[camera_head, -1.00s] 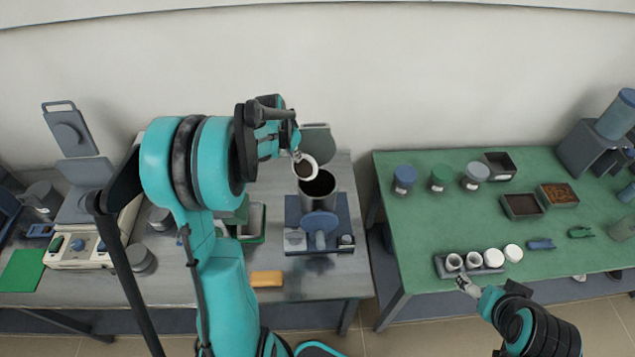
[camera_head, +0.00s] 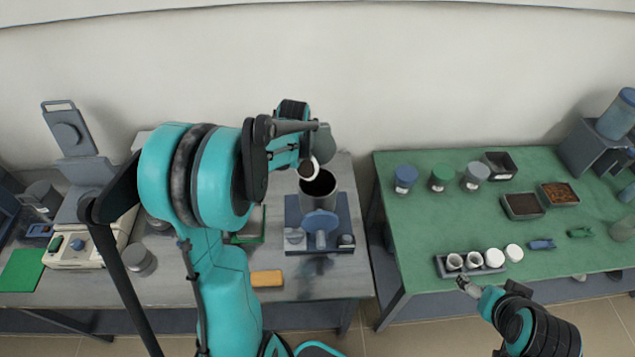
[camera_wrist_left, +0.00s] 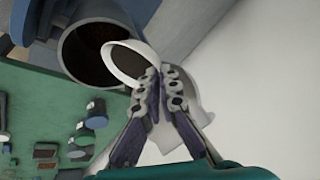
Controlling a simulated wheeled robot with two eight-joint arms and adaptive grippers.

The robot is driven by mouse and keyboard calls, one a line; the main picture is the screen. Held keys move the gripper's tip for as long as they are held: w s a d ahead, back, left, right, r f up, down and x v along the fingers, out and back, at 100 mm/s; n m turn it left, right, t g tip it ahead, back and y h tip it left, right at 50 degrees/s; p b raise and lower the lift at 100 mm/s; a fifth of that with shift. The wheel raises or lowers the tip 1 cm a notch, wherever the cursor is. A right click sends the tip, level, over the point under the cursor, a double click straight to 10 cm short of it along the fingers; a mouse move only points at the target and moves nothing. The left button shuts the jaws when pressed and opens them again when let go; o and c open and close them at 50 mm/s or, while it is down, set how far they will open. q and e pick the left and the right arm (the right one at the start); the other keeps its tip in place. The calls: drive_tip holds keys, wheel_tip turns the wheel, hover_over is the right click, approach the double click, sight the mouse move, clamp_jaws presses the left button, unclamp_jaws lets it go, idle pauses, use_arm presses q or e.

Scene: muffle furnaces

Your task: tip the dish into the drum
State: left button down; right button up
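My left gripper (camera_head: 306,160) is shut on a small white dish (camera_head: 315,170) above the drum's back-left rim. The dish tilts with its mouth toward the drum, and its inside looks dark. In the left wrist view, the dish (camera_wrist_left: 147,49) is pinched between the fingers (camera_wrist_left: 160,80), and its mouth overlaps the drum's opening (camera_wrist_left: 88,52). The grey drum (camera_head: 328,202) stands upright on a blue stand, with dark material inside. I cannot see any material falling. My right gripper (camera_head: 466,287) is at the green table's front edge, by the white cups; its finger gap is unclear.
The blue stand (camera_head: 292,210) is on the grey bench, with an orange block (camera_head: 266,278) in front. A balance-like device (camera_head: 85,240) stands left. The green table (camera_head: 445,222) holds lidded jars, trays and a rack (camera_head: 441,268) of white cups.

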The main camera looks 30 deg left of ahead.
use_arm(q)
drive_tip(key=shift+d+r+y, duration=0.15)
drive_tip(key=shift+d+y, duration=0.1)
drive_tip(key=shift+y, duration=0.05)
drive_tip(key=shift+a, duration=0.1)
drive_tip(key=shift+d+r+y+b, duration=0.25)
drive_tip(key=shift+d+y+b, duration=0.05)
drive_tip(key=shift+d+y, duration=0.4)
drive_tip(key=shift+a+r, duration=0.1)
drive_tip(key=shift+d+m+y+b, duration=0.3)
drive_tip(key=shift+d+y+b, duration=0.2)
drive_tip(key=shift+y, duration=0.1)
drive_tip(key=shift+r, duration=0.25)
